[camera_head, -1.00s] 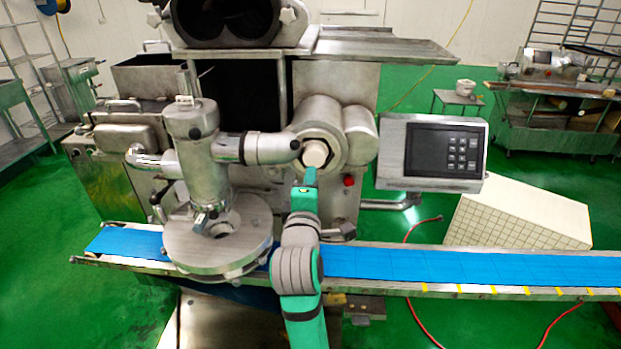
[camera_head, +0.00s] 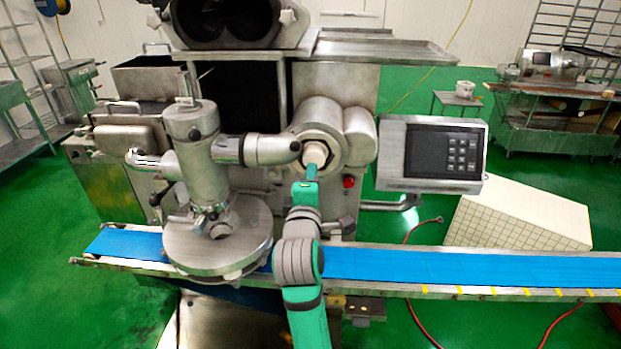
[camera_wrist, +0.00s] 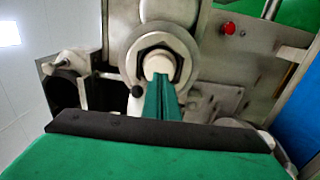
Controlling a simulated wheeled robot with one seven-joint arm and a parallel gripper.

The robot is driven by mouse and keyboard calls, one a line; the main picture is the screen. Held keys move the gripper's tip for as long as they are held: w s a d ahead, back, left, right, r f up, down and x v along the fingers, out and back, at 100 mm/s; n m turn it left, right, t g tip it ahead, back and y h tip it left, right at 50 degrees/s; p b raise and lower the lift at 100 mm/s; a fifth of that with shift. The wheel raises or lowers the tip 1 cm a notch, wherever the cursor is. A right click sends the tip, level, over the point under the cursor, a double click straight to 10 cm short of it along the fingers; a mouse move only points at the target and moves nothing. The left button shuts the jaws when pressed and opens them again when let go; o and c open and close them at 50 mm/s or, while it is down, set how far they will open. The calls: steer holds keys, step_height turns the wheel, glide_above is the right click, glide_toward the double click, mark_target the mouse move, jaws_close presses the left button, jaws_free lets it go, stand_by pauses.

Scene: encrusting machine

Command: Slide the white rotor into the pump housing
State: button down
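The white rotor (camera_head: 315,154) is at the round mouth of the steel pump housing (camera_head: 321,118). In the wrist view the rotor (camera_wrist: 158,65) shows as a pale round end framed by the dark opening of the housing ring (camera_wrist: 188,44). My gripper (camera_head: 311,172) reaches up to the rotor from below in the head view. Its green fingers (camera_wrist: 162,84) lie close together at the rotor and look shut on it. How deep the rotor sits inside the housing is hidden.
A steel pipe (camera_head: 272,149) runs left from the housing to an upright column. A control panel (camera_head: 432,152) and a red button (camera_head: 348,182) are to the right. The blue conveyor belt (camera_head: 460,268) passes below my arm.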

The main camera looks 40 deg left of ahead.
steer(key=shift+x, duration=1.85)
steer(key=shift+d, duration=0.1)
glide_toward(313, 161)
steer(key=shift+v, duration=1.25)
steer(key=shift+f, duration=0.1)
